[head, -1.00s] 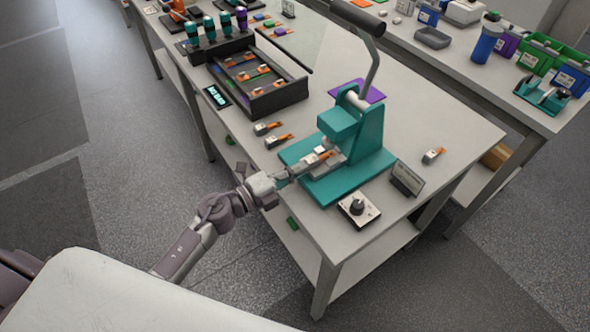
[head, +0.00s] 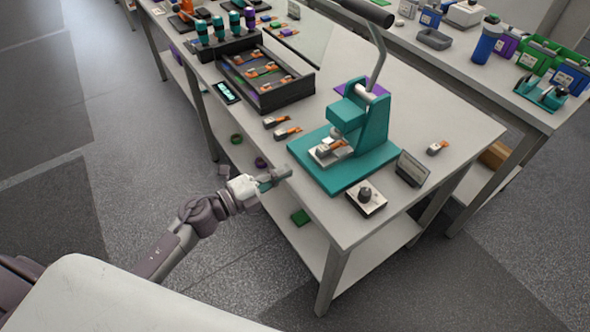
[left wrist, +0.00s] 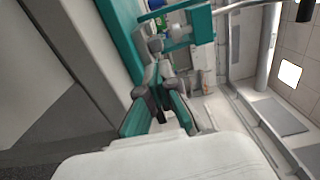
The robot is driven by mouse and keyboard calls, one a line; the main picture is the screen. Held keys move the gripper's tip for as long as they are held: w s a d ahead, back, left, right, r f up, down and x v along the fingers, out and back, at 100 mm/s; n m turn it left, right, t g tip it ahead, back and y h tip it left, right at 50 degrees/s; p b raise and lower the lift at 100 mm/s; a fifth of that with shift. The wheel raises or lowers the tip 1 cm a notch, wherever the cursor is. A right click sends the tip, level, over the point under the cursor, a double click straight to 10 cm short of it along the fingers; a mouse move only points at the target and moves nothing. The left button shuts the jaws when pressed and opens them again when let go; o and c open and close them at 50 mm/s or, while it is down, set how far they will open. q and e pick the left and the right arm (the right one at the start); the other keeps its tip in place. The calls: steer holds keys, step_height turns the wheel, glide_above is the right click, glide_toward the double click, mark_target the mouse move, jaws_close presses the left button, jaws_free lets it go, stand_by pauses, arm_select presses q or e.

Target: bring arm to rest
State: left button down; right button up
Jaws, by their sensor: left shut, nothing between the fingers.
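My left gripper (head: 274,180) is shut and empty, just off the near left edge of the table. My left arm reaches up to it from the lower left of the head view. Its fingers (left wrist: 165,112) also show in the left wrist view. The teal press (head: 362,128) stands on the table to the right of the gripper, apart from it. A small piece with an orange part (head: 332,150) sits in the press's pale holder. My right gripper is in neither view.
The table (head: 440,110) carries a dark tray (head: 290,97) of orange-tabbed pieces, loose pieces (head: 287,133), a control box with a knob (head: 366,199) and a small sign (head: 412,168). A lower shelf (head: 290,225) lies under the table. The floor (head: 130,140) at left is clear.

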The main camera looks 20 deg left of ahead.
arm_select(q)
steer(key=shift+w+a+b+v, duration=0.25)
steer(key=shift+b+v, duration=0.45)
steer(key=shift+v, duration=2.05)
steer(key=s+a+f+n+g+y, duration=0.1)
steer(key=s+a+f+n+y, duration=0.3)
steer(key=f, duration=0.6)
steer(key=a+f+n+g+y, duration=0.1)
steer(key=f+n+y, duration=0.1)
steer(key=f+n, duration=0.6)
steer(key=s+a+f+n+y, duration=0.2)
steer(key=a+f+n+y, duration=0.1)
steer(key=f, duration=0.9)
steer(key=s+d+f+n+g+y, duration=0.15)
steer(key=s+f+n+g, duration=0.3)
steer(key=s+f, duration=0.9)
steer(key=s+d+f+n+g, duration=0.2)
steer(key=s+f+g, duration=0.1)
steer(key=s, duration=0.6)
steer(key=s+d+f+n+g, duration=0.1)
steer(key=s+d+f+g, duration=0.2)
steer(key=s, duration=0.6)
step_height(320, 180, down, 2)
steer(key=shift+f+n+g, duration=0.2)
steer(key=shift+n+g, duration=0.15)
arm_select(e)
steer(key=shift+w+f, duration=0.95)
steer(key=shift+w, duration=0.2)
